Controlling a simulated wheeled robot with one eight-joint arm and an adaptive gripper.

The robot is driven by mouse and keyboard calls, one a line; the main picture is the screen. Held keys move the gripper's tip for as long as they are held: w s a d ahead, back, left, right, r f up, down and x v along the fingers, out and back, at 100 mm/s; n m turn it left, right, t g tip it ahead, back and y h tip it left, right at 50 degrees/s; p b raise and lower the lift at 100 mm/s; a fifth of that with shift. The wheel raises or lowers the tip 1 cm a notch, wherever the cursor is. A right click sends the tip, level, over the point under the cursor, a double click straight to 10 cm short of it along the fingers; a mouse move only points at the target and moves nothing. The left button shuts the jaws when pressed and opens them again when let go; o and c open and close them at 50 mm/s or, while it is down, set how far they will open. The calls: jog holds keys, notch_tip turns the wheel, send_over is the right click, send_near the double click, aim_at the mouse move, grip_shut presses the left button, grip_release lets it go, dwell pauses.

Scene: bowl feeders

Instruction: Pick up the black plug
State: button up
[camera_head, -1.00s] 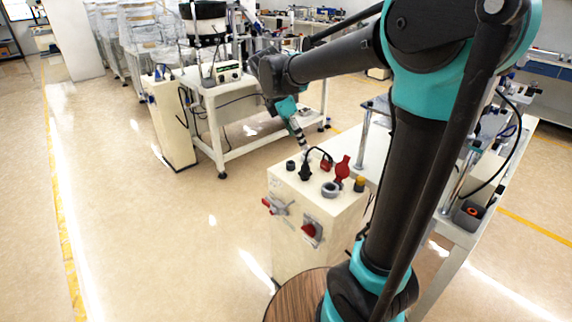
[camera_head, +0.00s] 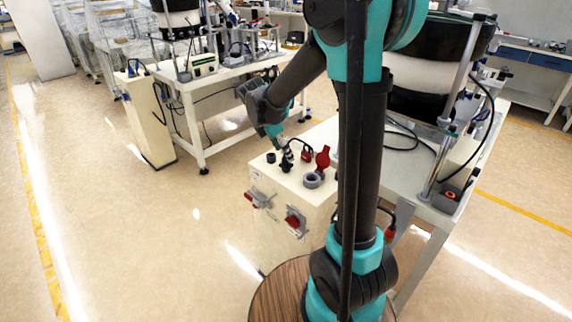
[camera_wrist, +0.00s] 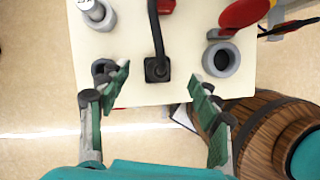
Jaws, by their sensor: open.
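The black plug (camera_wrist: 157,68) sits upright on top of a cream box (camera_wrist: 190,30), its black cable running away toward the back in the wrist view. In the head view the plug (camera_head: 286,163) stands near the front of the box top. My gripper (camera_wrist: 160,84) is open, with its green-padded fingers spread to the left and right of the plug, not touching it. In the head view my gripper (camera_head: 282,148) is just above the plug and partly covers it.
A grey ring socket (camera_wrist: 221,59) stands right of the plug, with a red cap (camera_wrist: 243,12) beyond it. A dark round socket (camera_wrist: 103,70) is close to my left finger. A wooden barrel (camera_wrist: 262,135) stands below right. Red switches (camera_head: 294,221) are on the box front.

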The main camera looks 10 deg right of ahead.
aim_at(286, 162)
jog(key=x, duration=0.5)
jog(key=shift+a+f, duration=0.1)
jog(key=shift+a, duration=0.15)
jog(key=shift+c, duration=0.3)
grip_shut()
